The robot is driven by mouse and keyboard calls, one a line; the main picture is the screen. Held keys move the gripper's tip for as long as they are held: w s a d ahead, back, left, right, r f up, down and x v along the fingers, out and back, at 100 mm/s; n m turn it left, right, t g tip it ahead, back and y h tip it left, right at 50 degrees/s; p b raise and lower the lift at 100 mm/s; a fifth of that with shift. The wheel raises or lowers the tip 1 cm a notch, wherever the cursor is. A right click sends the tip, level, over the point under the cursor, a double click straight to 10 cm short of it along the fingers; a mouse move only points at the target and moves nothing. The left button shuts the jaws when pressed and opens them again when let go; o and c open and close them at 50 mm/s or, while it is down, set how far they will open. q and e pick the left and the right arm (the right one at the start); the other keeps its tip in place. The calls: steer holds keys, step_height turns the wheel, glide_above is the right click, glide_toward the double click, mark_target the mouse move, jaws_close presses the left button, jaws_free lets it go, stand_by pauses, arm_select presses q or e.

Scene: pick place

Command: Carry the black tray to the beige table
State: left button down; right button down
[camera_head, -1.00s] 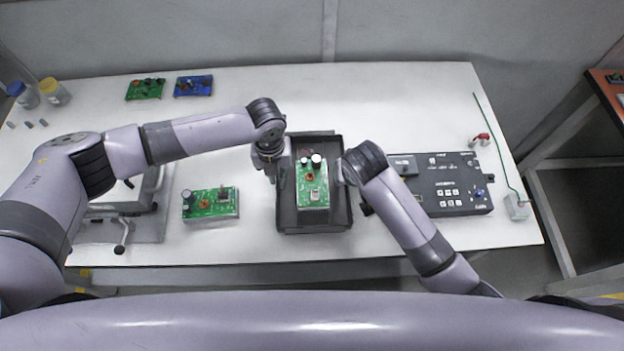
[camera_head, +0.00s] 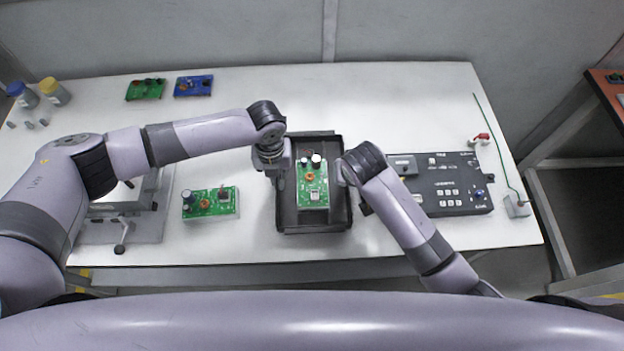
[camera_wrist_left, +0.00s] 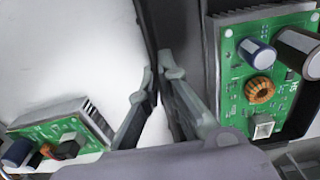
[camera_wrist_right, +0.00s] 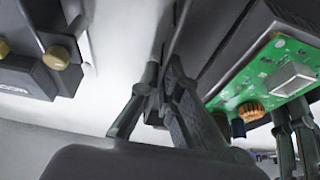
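The black tray (camera_head: 288,218) sits on the white table with a green circuit board (camera_head: 313,185) in it. My left gripper (camera_head: 277,172) is at the tray's left wall. In the left wrist view its fingertips (camera_wrist_left: 159,76) are close together with the tray wall (camera_wrist_left: 185,25) between them. My right gripper (camera_head: 344,176) is at the tray's right wall, its fingers mostly hidden by the arm in the head view. In the right wrist view its fingertips (camera_wrist_right: 165,70) are closed on the tray's wall.
The white table (camera_head: 400,100) holds a second green board (camera_head: 210,203) left of the tray and a black control box (camera_head: 440,185) close to its right. Small boards and bottles (camera_head: 53,92) stand at the back left. An orange-brown surface (camera_head: 605,90) shows at the right edge.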

arm_select(q)
steer(key=shift+w+r, duration=0.1)
steer(key=shift+r, duration=0.05)
arm_select(e)
steer(key=shift+r, duration=0.1)
stand_by(0.3)
